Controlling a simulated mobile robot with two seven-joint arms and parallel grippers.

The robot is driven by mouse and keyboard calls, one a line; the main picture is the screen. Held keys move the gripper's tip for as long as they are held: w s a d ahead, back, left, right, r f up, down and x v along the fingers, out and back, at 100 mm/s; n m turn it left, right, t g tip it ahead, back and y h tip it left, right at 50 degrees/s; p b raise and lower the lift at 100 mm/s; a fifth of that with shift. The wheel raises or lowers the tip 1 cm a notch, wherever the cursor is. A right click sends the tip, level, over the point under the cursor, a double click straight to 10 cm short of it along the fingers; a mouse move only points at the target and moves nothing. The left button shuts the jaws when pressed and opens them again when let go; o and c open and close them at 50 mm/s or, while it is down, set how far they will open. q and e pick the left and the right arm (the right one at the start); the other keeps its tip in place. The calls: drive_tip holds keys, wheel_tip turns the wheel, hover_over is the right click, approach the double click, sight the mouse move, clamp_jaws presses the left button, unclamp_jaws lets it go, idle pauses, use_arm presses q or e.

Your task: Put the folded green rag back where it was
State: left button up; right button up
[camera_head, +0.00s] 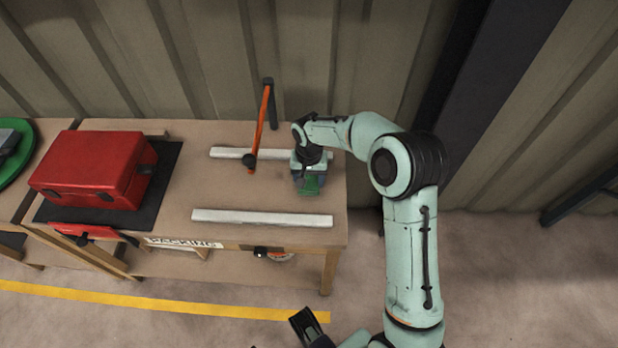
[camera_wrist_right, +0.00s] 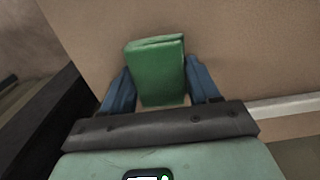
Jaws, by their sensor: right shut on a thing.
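The folded green rag (camera_wrist_right: 156,72) is between the two blue fingers of my right gripper (camera_wrist_right: 158,85) in the right wrist view. The gripper is shut on it. In the head view the green rag (camera_head: 311,186) shows just below my right gripper (camera_head: 309,178), over the right end of the wooden workbench (camera_head: 270,196). The gripper and wrist hide part of it, and I cannot tell whether the rag touches the bench top. My left gripper (camera_head: 306,325) is low in the head view, off the bench front; its fingers are not clear enough to judge.
Two pale bars lie on the bench, a front one (camera_head: 262,218) and a rear one (camera_head: 228,153). An orange-handled clamp (camera_head: 262,125) stands at the rear bar. A red toolbox (camera_head: 92,168) sits on a black mat (camera_head: 165,168) at left. Bench between the bars is mostly clear.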

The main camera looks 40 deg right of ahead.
sight(309, 180)
drive_tip(key=shift+f, duration=0.15)
drive_tip(key=o, duration=1)
drive_tip(key=shift+r, duration=0.2)
wheel_tip(309, 180, up, 12)
drive_tip(key=shift+p, duration=0.9)
